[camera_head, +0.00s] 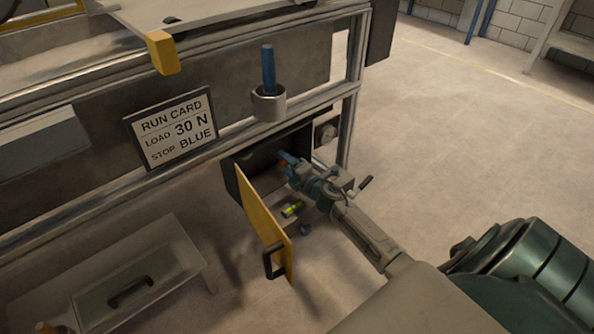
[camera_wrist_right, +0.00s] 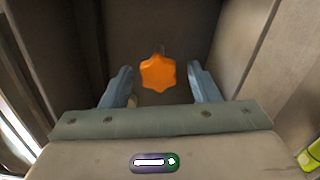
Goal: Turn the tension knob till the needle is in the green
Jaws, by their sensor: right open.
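The tension knob (camera_wrist_right: 158,72), orange and lobed, is at the back of a dark box in the right wrist view. In the head view my right gripper covers most of it. My right gripper (camera_head: 288,159) reaches into the box. In the right wrist view its blue fingers are open, one to each side of the knob, with gaps on both sides; I cannot tell whether the tips are level with it. A small round gauge (camera_head: 326,133) is on the frame right of the box; its needle and green zone are too small to read. My left gripper is out of view.
The box's yellow door (camera_head: 265,225) hangs open to the left of my right arm. A run card (camera_head: 172,129) reads load 30 N, stop blue. A cup (camera_head: 269,104) with a blue rod stands above the box. A green-yellow level (camera_head: 292,209) is below the gripper. Floor at right is clear.

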